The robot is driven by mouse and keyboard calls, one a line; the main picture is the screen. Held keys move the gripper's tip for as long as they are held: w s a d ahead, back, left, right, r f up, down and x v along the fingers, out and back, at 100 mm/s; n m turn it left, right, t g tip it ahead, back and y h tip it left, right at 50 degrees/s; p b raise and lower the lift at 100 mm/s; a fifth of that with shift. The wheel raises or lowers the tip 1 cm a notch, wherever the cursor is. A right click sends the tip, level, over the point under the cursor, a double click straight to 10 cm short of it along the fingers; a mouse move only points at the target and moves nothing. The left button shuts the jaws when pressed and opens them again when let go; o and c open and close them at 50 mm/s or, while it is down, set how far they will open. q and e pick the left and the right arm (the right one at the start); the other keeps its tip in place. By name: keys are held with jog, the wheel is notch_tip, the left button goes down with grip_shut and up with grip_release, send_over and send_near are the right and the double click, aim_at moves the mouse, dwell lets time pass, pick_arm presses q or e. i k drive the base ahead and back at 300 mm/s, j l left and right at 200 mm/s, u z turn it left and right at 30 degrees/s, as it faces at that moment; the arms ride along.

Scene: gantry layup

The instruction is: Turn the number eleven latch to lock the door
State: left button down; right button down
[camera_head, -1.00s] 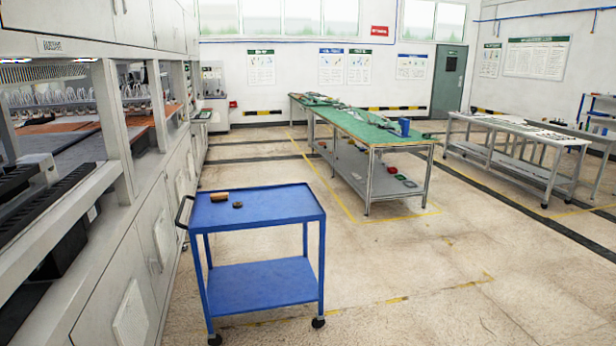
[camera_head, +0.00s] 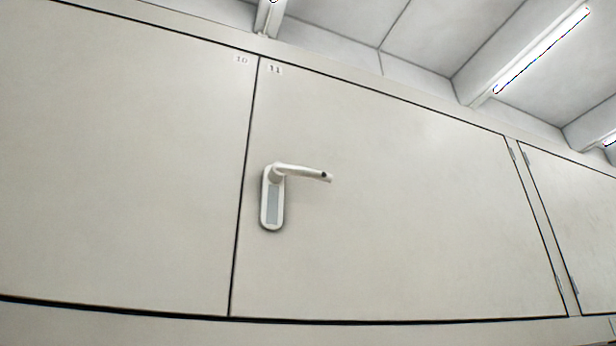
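The number eleven door (camera_head: 400,220) is a pale grey cabinet panel in the middle of the view. A small "11" label (camera_head: 274,69) sits at its upper left corner. The latch (camera_head: 303,173) is a white lever handle on a tall rounded backplate (camera_head: 271,205) near the door's left edge. The lever points to the right, roughly horizontal, with a dark spot near its tip. The door looks flush with its neighbours. Neither of my grippers is in view.
A door labelled "10" (camera_head: 120,165) lies to the left, across a thin dark seam. Another hinged panel (camera_head: 580,225) is at the right. Ceiling beams and a lit tube lamp (camera_head: 545,48) are above. Nothing stands in front of the latch.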

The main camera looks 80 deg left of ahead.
aim_at(278, 171)
jog(key=u, duration=1.65)
jog(key=k+j, duration=0.05)
jog(key=j, duration=0.05)
